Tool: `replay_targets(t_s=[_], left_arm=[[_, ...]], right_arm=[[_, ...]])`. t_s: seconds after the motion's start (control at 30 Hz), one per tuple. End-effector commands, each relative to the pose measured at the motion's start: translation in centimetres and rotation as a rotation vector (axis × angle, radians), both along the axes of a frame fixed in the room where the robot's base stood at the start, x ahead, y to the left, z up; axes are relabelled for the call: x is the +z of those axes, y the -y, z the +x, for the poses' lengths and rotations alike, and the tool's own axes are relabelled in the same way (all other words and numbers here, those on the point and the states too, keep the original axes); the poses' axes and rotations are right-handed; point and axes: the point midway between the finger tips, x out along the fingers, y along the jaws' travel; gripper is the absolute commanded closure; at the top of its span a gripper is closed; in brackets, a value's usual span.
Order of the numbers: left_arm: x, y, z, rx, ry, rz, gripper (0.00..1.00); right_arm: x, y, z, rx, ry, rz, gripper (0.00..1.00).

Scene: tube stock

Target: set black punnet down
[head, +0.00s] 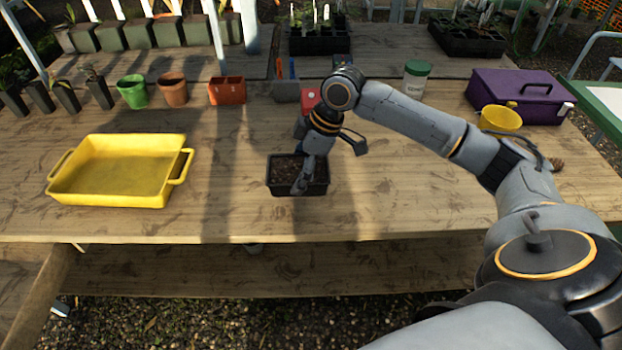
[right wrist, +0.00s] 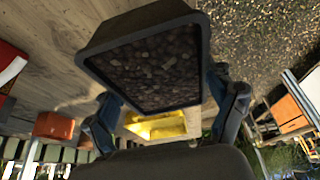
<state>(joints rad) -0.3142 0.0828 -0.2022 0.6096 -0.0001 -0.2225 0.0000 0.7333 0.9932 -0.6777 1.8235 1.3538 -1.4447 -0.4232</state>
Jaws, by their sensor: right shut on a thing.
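The black punnet (head: 287,189), filled with dark brown soil, is at the middle of the bench near its front edge in the head view. It fills the upper middle of the right wrist view (right wrist: 135,28), between the two fingers. My right gripper (head: 303,182) reaches down over it and is shut on it; its fingers also show in the right wrist view (right wrist: 167,112). The punnet looks about level in the head view. I cannot tell whether its base touches the wood. My left gripper is not in view.
A yellow tray (head: 120,200) lies left on the wooden bench (head: 230,215). Green (head: 132,91), terracotta (head: 172,90) and orange-red (head: 227,91) pots stand behind. Wood between tray and punnet is clear.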

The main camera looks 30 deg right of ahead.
Motion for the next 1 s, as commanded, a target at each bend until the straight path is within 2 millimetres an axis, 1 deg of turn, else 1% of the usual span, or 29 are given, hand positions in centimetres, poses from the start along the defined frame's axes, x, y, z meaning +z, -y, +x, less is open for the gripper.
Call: replay_targets(t_s=[0.03,0.1,0.2,0.3,0.43,0.5,0.6,0.7,0.8,1.0], left_arm=[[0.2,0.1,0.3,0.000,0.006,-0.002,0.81],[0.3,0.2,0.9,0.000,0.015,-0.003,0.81],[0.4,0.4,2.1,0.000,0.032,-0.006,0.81],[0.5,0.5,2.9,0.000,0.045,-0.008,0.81],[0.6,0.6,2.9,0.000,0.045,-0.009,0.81],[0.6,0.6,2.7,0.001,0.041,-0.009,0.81],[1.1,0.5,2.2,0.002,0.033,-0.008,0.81],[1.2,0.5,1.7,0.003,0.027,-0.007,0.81],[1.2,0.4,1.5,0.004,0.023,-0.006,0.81],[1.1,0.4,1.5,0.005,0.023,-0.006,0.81]], right_arm=[[-1.0,1.0,0.1,-0.005,-0.005,0.000,0.57],[-2.4,2.1,0.2,-0.004,-0.003,0.000,0.57],[-3.8,3.2,0.4,-0.002,-0.002,0.001,0.57],[-4.6,3.9,0.6,-0.001,0.001,0.002,0.57],[-5.3,4.5,0.7,-0.001,0.001,0.002,0.57],[-6.1,5.2,0.7,-0.004,-0.002,0.000,0.57],[-7.7,4.9,0.6,0.000,-0.002,0.001,0.57],[-8.7,4.9,0.7,0.000,0.001,0.000,0.57],[-9.0,5.0,0.7,0.000,0.003,0.001,0.57],[-9.0,4.9,0.7,0.000,0.003,0.001,0.57]])
